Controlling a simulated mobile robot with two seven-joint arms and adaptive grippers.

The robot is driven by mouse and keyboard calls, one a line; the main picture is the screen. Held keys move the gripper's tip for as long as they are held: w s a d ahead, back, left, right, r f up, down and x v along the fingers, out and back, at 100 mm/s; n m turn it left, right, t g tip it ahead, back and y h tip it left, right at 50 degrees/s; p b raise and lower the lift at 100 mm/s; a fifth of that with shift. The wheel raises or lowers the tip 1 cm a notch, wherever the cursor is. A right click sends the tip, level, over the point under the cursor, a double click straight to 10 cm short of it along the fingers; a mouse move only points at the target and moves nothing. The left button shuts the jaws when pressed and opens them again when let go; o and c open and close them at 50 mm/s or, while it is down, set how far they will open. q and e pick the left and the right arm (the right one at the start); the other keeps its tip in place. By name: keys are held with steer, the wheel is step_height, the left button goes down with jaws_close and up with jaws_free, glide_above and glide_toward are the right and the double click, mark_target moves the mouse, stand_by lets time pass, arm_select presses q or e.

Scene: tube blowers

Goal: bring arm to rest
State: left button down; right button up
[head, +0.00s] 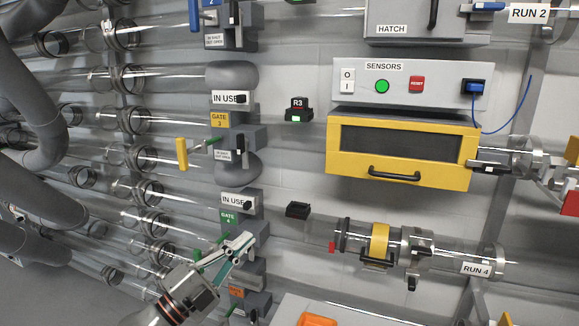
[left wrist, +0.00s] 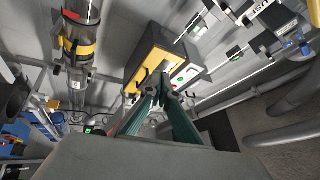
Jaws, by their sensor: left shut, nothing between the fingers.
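My left gripper (head: 242,243) comes in from the lower left in the head view. Its fingers are shut with nothing between them, beside the gate 4 block (head: 229,217) and just below its "IN USE" tag. In the left wrist view its green fingers (left wrist: 162,88) meet at the tips, in front of the yellow-fronted box (left wrist: 150,58). Whether the fingertips touch the gate block cannot be told. My right gripper is not in view.
The sensors panel (head: 410,84) sits above the yellow drawer (head: 395,180). The run 4 tube (head: 455,259) with its yellow band lies to the right. Gate 3 (head: 219,121) with a yellow handle (head: 182,154) is above my gripper. An orange item (head: 317,320) shows at the bottom edge.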

arm_select(q)
steer(key=s+a+f+n+t+y, duration=0.1)
steer(key=s+a+f+n+y, duration=0.15)
steer(key=f+n, duration=0.4)
steer(key=s+a+f+n+t+y, duration=0.15)
steer(key=f+n+y, duration=0.25)
steer(key=f, duration=0.5)
steer(key=s+a+f+n+g+y, duration=0.3)
steer(key=s+f+n+g, duration=0.1)
steer(key=s+f, duration=0.8)
steer(key=s+a+f+n+g+y, duration=0.3)
steer(key=s+f+n, duration=0.2)
steer(key=s+f, duration=0.7)
step_height(320, 180, down, 3)
steer(key=shift+r+g, duration=0.1)
steer(key=shift+g, duration=0.25)
